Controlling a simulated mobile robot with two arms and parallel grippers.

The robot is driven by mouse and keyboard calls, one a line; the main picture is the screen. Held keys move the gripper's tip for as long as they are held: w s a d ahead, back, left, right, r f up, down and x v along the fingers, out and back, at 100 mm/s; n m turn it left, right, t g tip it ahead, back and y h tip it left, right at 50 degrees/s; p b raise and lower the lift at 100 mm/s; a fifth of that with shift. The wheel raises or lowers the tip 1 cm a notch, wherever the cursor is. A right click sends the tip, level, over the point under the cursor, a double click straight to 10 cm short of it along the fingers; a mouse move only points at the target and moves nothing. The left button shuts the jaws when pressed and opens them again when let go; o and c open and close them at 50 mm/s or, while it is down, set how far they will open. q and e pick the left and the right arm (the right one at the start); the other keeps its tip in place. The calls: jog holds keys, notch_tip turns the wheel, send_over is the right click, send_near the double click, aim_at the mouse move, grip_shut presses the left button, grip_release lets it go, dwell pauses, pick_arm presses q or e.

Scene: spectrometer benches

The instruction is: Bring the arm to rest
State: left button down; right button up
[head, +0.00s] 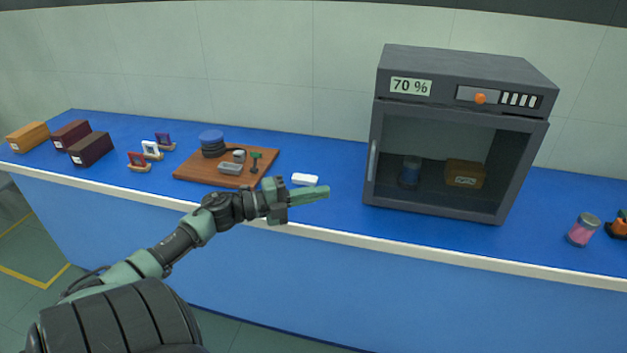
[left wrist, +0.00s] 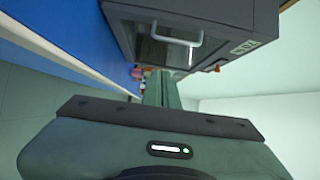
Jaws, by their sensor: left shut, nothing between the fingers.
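My left gripper (head: 308,195) is shut and empty in the head view. It hangs over the front edge of the blue bench (head: 330,215) and points right, toward the grey cabinet. In the left wrist view its shut fingers (left wrist: 162,90) point at the space beside the cabinet. My left arm comes in from the lower left and is stretched out. My right gripper does not show in either view.
The grey cabinet (head: 455,75) with a "70 %" label stands right of the gripper. A small white block (head: 305,179) and a brown board (head: 200,178) with instruments lie behind it. A pink-filled jar (head: 582,231) stands right. Floor in front is free.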

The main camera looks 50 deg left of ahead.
pick_arm(q)
jog(key=s+d+f+n+g+y, duration=0.2)
jog(key=s+d+f+n+y, duration=0.15)
jog(key=f+n+y, duration=0.45)
jog(key=s+d+f+n+g+y, duration=0.1)
jog(key=s+d+f+n+y, duration=0.1)
jog(key=d+f+n+y, duration=0.5)
jog(key=s+d+f+n+g+h, duration=0.3)
jog(key=s+d+g+h, duration=0.15)
jog(key=s+d, duration=0.4)
jog(key=s+d+f+n+g+h, duration=0.25)
jog(key=s+d+g, duration=0.35)
jog(key=s, duration=0.4)
notch_tip(320, 180, down, 27)
jog(key=s, duration=0.2)
jog(key=s+a+f+g, duration=0.1)
jog(key=s+a+f, duration=0.1)
jog(key=s+f, duration=1.2)
jog(key=shift+s+f, duration=0.25)
jog(key=shift+s, duration=0.9)
jog(key=shift+a+g, duration=0.2)
jog(key=shift+g, duration=0.05)
